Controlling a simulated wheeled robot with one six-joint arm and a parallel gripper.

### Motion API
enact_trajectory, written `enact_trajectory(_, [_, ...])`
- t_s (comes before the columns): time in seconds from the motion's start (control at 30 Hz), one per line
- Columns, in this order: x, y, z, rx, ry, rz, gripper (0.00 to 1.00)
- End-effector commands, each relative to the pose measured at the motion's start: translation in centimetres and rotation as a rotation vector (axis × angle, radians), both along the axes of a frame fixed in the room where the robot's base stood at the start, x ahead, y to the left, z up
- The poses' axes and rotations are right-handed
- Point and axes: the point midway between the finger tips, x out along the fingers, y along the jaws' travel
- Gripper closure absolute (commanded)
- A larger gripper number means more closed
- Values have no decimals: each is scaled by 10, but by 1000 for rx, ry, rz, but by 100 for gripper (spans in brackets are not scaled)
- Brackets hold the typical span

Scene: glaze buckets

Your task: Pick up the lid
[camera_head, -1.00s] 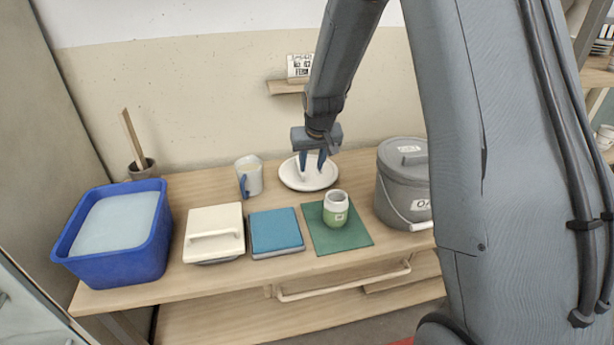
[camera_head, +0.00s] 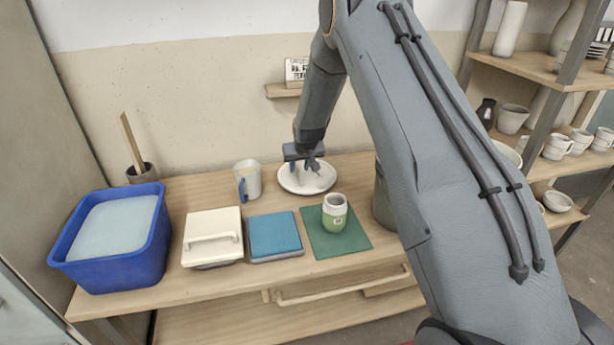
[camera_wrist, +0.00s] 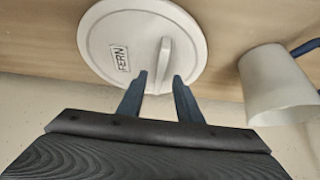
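A round white lid (camera_head: 318,184) lies flat on the wooden table, towards the wall. In the wrist view the lid (camera_wrist: 105,32) shows a "FERN" label (camera_wrist: 120,58) and a thin upright handle (camera_wrist: 164,58). My gripper (camera_head: 306,168) is over the lid, pointing down. In the wrist view its two blue fingers (camera_wrist: 160,76) are apart, with the handle's near end lined up in the gap between them. I see clearance on both sides, and cannot tell how deep the tips reach around the handle.
A jug (camera_head: 248,180) stands just left of the lid. In front are a blue tub (camera_head: 115,250), a square cream lid (camera_head: 212,222), a blue square block (camera_head: 274,235) and a cup (camera_head: 335,214) on a green mat (camera_head: 320,245). My arm mostly hides a grey bucket (camera_head: 381,205).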

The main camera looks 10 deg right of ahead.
Motion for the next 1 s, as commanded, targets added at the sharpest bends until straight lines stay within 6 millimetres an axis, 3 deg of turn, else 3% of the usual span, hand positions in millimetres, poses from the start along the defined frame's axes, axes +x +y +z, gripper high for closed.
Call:
enact_trajectory(0.17, [10, 0, -16, 0, 1, 0, 68])
enact_trajectory(0.5, [13, 0, -21, -1, 0, 1, 68])
enact_trajectory(0.7, [13, 0, -21, -1, 0, 1, 100])
enact_trajectory(1.0, [14, 0, -20, -1, -1, 1, 100])
